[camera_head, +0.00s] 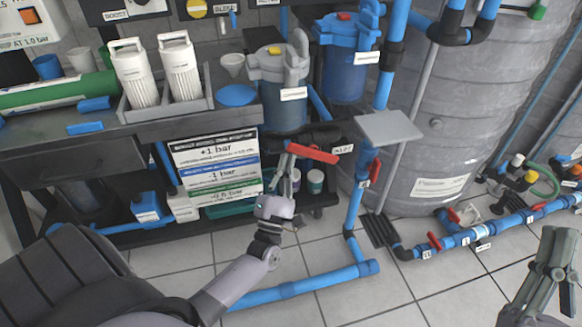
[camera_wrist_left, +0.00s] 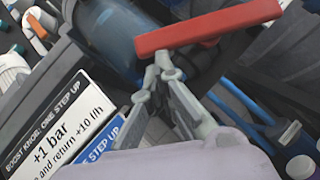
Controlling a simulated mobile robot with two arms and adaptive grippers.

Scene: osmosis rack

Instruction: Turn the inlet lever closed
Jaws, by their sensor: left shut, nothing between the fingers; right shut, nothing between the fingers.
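The red lever (camera_head: 312,153) lies roughly level on the dark pipe below the grey-lidded filter housing, beside a small white label that I cannot read for sure. In the left wrist view, the red lever (camera_wrist_left: 208,28) crosses the top, just beyond my fingertips. My left gripper (camera_head: 287,160) is shut and empty, its fingers pointing up at the lever's left part. In the left wrist view, my left gripper (camera_wrist_left: 162,75) is close under the lever; I cannot tell if they touch. My right gripper (camera_head: 560,245) is shut and empty at the lower right, far from the lever.
A sign board (camera_head: 215,163) stands left of my left gripper. The filter housing (camera_head: 283,85) rises above the lever. A grey plate (camera_head: 389,126) and blue vertical pipe (camera_head: 357,200) stand to the right. A blue pipe (camera_head: 305,284) runs along the tiled floor.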

